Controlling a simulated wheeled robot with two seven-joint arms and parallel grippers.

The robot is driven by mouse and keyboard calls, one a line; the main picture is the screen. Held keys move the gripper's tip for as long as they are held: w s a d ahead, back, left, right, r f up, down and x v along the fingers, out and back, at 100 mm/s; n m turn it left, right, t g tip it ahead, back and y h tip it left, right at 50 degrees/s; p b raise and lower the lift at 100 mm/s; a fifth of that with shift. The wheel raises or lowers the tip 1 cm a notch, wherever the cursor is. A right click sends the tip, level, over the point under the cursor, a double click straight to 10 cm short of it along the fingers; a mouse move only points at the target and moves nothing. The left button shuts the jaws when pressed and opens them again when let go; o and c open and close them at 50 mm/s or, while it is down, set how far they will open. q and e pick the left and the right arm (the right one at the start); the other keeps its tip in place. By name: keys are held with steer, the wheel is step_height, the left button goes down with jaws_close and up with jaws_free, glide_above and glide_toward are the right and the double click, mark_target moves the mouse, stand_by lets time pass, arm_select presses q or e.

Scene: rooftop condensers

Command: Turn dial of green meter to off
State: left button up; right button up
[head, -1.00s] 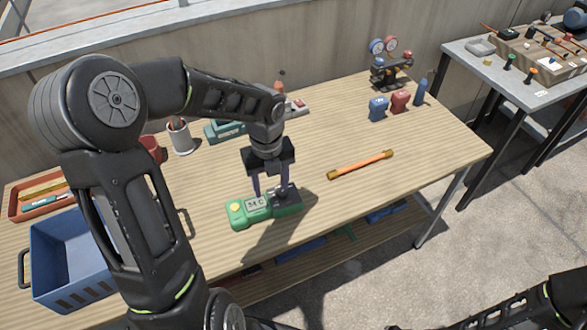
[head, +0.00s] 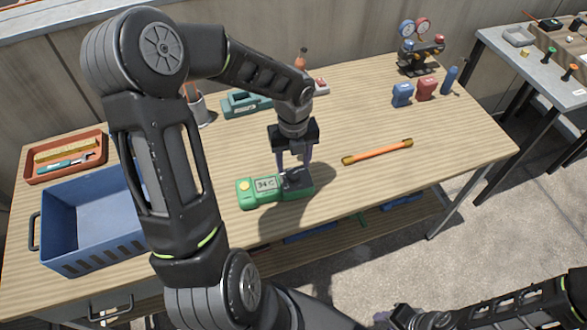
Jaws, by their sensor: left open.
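The green meter (head: 262,200) lies on the wooden table near its front edge. It has a small display, a yellow round part at its left end and a dark dial (head: 296,181) toward its right end. My left gripper (head: 294,170) points down right over the dial, its two fingers apart on either side of it. I cannot tell whether the fingers touch the dial. The dial's pointer setting is hidden. My right arm shows at the bottom right, and its gripper (head: 428,320) is low at the bottom edge, partly cut off.
A blue crate (head: 60,235) and an orange tray (head: 92,143) stand at the left. An orange tube (head: 377,152) lies right of the meter. A teal device (head: 245,103), a gauge set (head: 419,58) and blue and red items (head: 426,89) stand at the back.

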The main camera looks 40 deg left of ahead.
mark_target(293, 174)
arm_select(q)
step_height(293, 174, down, 4)
steer(key=shift+f, duration=0.1)
jaws_close()
stand_by(0.7)
